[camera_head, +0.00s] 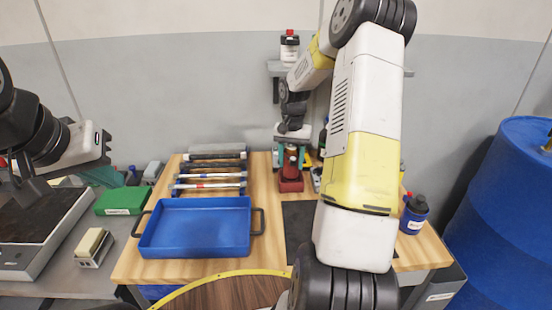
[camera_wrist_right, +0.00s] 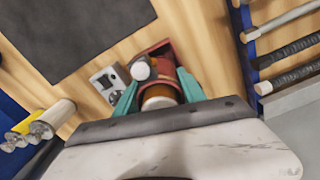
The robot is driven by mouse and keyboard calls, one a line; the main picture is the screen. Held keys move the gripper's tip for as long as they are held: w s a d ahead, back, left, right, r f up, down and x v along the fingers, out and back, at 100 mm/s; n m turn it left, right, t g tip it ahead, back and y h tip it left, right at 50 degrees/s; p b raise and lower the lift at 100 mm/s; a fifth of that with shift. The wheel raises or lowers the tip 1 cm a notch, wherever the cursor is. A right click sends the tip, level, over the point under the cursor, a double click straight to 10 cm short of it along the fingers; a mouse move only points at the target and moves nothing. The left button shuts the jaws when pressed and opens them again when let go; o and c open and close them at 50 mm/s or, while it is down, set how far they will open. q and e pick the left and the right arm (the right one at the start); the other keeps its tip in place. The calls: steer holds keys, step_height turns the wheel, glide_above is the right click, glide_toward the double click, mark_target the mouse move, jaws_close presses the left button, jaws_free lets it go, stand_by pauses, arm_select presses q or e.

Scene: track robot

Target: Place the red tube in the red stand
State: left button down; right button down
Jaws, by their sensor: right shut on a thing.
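The red stand (camera_head: 291,185) is on the wooden table below my right gripper (camera_head: 291,158). That gripper points down, its teal fingers shut on the sides of a reddish-brown tube (camera_head: 291,162). The tube looks upright, directly over or in the stand; I cannot tell how deep it sits. In the right wrist view the teal fingers flank the tube (camera_wrist_right: 160,97), an orange-brown piece with a pale band, and the red stand (camera_wrist_right: 165,58) shows just beyond. My left gripper (camera_head: 105,175) hangs at the left, partly cut from clear view; its opening is unclear.
A blue tray (camera_head: 195,248) stands at the front left of the table, with a rack of rods (camera_head: 208,185) behind it. A dark mat (camera_head: 298,220) lies right of the tray. A blue pot (camera_head: 414,222) is at the right edge, near a blue barrel (camera_head: 505,220).

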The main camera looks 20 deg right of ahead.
steer(key=shift+f, duration=1.2)
steer(key=shift+f, duration=0.15)
steer(key=c, duration=0.7)
jaws_free()
